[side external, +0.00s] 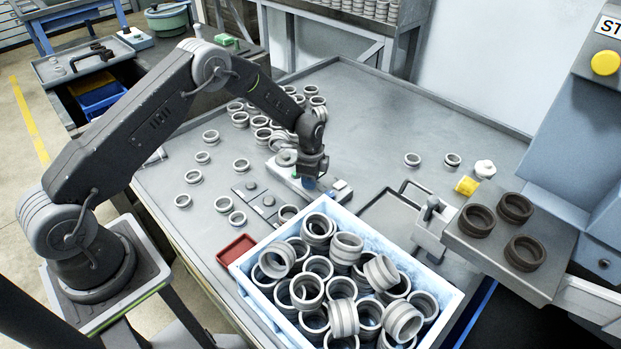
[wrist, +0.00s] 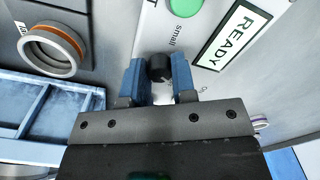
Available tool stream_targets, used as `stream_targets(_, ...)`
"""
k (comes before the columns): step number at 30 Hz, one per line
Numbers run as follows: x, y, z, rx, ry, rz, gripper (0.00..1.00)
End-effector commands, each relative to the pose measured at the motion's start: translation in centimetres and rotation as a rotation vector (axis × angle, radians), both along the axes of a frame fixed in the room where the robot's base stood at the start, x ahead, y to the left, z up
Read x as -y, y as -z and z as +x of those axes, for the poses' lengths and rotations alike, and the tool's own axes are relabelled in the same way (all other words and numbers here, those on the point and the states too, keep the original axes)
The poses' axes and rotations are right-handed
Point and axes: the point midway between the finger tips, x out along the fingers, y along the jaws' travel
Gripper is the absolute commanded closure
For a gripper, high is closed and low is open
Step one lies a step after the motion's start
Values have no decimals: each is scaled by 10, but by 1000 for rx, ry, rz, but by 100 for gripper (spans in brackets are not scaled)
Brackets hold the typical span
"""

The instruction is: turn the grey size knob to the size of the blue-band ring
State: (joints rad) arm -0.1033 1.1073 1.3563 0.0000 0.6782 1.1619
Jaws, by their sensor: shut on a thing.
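My gripper (wrist: 158,78) has its two blue fingers on either side of a dark grey size knob (wrist: 158,66) in the wrist view. It is shut on the knob. The word "small" is printed beside the knob; other size marks are mostly hidden. In the side view my gripper (side external: 309,183) points down at the small panel and hides the knob. A ring with an orange-brown band (wrist: 55,50) sits on a dark plate at upper left in the wrist view. I cannot make out a blue-band ring in either view.
A green button (wrist: 185,7) and a READY display (wrist: 236,42) are close to the knob. A white-blue crate (side external: 245,266) full of rings stands in front of the panel. Loose rings (side external: 262,122) crowd the table behind it. A red tray (side external: 237,250) lies left of the crate.

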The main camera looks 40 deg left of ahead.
Motion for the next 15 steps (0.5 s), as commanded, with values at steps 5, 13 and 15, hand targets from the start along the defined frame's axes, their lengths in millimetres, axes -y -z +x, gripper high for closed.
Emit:
stream_targets(5, 0, 0, 0, 0, -169, -1, 99)
stream_targets(13, 0, 0, 0, 0, -425, -1, 99)
stream_targets(15, 0, 0, 0, 0, -492, -1, 99)
